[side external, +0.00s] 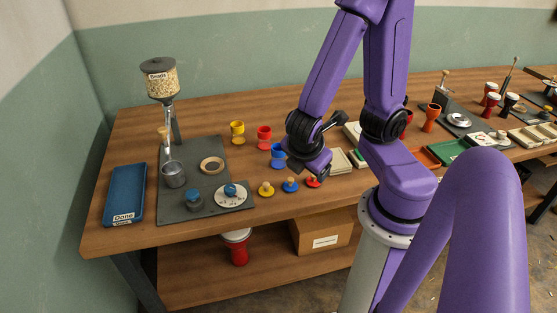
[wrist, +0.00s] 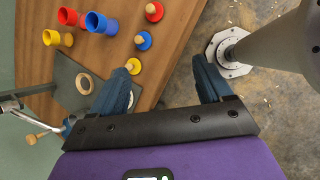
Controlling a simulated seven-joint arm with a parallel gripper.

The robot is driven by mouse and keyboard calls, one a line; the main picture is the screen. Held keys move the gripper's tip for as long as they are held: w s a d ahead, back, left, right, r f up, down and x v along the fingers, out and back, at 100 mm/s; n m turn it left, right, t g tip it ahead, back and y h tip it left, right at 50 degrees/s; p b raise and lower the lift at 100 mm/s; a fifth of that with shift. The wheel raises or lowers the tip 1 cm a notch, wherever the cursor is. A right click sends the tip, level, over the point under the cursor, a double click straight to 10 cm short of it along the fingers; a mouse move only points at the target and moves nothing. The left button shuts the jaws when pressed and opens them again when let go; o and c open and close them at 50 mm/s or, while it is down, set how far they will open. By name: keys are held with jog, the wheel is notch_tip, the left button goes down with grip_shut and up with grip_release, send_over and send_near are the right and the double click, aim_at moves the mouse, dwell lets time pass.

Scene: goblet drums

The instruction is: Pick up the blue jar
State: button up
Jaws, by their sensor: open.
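The blue jar (side external: 278,155), a small goblet-shaped cup, stands on the wooden table, just left of my gripper (side external: 310,168) in the side view. In the wrist view the blue jar (wrist: 97,22) is at the upper left, outside the jaws. My gripper (wrist: 161,66) is open and empty, its two blue fingers apart over the table's edge and the floor. A blue lid (side external: 290,185) with a wooden knob lies in front of the jar; it also shows in the wrist view (wrist: 142,40).
A red jar (side external: 264,137) and a yellow jar (side external: 237,132) stand left of the blue one. Yellow (side external: 266,190) and red (side external: 313,182) lids lie beside the blue lid. A grey mat (side external: 205,150) with a dial, a metal cup and a bead dispenser (side external: 161,80) is farther left, beside a blue tray (side external: 108,195).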

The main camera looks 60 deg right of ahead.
jog(key=w+d+f+n+t+h, duration=0.5)
jog(key=w+d+f+n+t, duration=0.1)
jog(key=w+n, duration=0.15)
jog(key=n, duration=0.3)
send_near(278, 147)
jog(key=shift+w+d+f+m, duration=0.1)
jog(key=shift+d+m, duration=0.15)
jog(key=shift+d, duration=0.75)
jog(key=shift+t, duration=0.3)
jog(key=shift+w+a+f+x, duration=0.1)
jog(key=shift+f+x, duration=0.05)
jog(key=shift+x, duration=0.9)
jog(key=shift+w+a+f+x, duration=0.1)
jog(key=shift+a+x, duration=0.05)
jog(key=shift+x, duration=0.85)
jog(key=shift+w+a+f+x, duration=0.1)
jog(key=shift+f+x, duration=0.05)
jog(key=shift+x, duration=0.9)
jog(key=shift+s, duration=0.1)
jog(key=c, duration=1.1)
jog(key=shift+r, duration=0.15)
